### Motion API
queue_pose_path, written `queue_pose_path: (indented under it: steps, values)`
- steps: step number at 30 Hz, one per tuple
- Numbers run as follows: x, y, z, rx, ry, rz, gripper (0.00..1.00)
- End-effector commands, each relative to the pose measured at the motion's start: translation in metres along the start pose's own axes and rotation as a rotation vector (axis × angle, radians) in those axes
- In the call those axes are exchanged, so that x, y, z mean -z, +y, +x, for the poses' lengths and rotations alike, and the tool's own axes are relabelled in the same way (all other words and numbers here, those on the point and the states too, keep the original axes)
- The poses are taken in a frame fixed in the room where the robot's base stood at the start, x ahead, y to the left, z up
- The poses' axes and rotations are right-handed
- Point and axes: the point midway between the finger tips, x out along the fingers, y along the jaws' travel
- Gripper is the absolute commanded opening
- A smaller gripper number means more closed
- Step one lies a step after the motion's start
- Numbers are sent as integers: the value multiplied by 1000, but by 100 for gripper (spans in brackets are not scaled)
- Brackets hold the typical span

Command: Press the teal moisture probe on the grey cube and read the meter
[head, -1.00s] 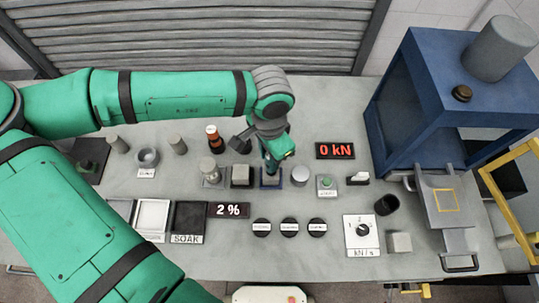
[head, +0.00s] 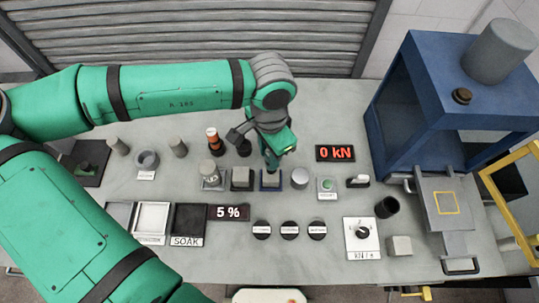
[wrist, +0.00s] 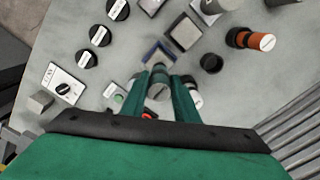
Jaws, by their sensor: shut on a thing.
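My gripper (head: 271,160) points down at the middle of the table and is shut on the teal probe. In the wrist view the probe (wrist: 159,76) sits between the two teal fingers. Its lower end is at or just above a small blue-edged block (head: 271,183); contact cannot be told. That block also shows in the wrist view (wrist: 157,49). A grey cube (head: 242,177) stands just left of it, and shows in the wrist view (wrist: 185,31). Another grey cube (head: 399,246) lies at the right front.
A red display (head: 335,153) reads 0 kN. A blue press frame (head: 402,110) stands at the right. A SOAK tray (head: 188,220), black knobs (head: 290,229) and a dial (head: 362,233) are in front.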

Motion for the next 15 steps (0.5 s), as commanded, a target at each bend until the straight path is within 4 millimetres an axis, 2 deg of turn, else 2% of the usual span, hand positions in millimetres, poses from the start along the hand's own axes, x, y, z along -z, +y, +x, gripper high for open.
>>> queue_pose_path:
  steps: [15]
  values:
    - [0, 0, -34, 1, 1, 1, 5]
